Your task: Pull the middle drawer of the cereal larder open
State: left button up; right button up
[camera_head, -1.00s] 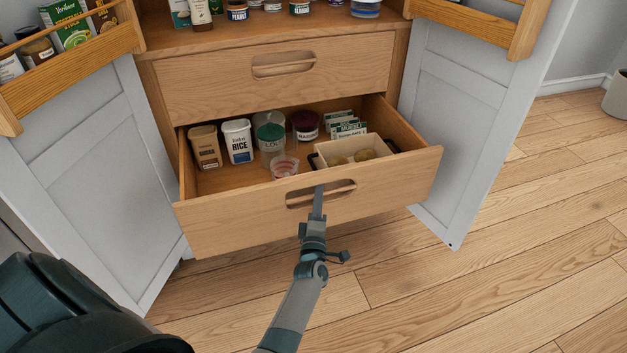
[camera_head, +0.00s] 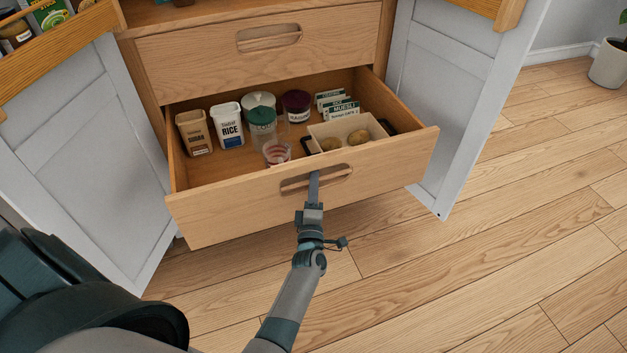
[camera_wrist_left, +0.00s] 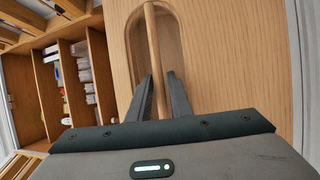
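The open drawer (camera_head: 235,206) of the wooden larder is pulled well out, below a shut drawer (camera_head: 190,55). I cannot tell from the frames whether more drawers lie under it. Its front has a recessed slot handle (camera_head: 335,178). My left gripper (camera_head: 314,178) reaches up to this slot from below. In the left wrist view, my left gripper's fingers (camera_wrist_left: 160,85) stand on either side of the handle's bar (camera_wrist_left: 153,40), closed on it with their tips at the slot. My right gripper is not in view.
The drawer holds a sugar pack (camera_head: 194,133), a rice pack (camera_head: 229,126), jars, small boxes and a beige bin (camera_head: 372,128). Larder doors stand open at left (camera_head: 85,160) and right (camera_head: 440,100). Wooden floor (camera_head: 480,270) in front is clear. A potted plant (camera_head: 609,66) stands far right.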

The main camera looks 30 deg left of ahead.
pick_arm(q)
jog(key=shift+s, duration=0.1)
jog(key=v, duration=0.7)
jog(key=shift+p, duration=0.45)
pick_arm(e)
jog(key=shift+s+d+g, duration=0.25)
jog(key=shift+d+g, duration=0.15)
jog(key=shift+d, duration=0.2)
pick_arm(q)
jog(key=shift+s+d, duration=0.1)
jog(key=shift+s, duration=0.05)
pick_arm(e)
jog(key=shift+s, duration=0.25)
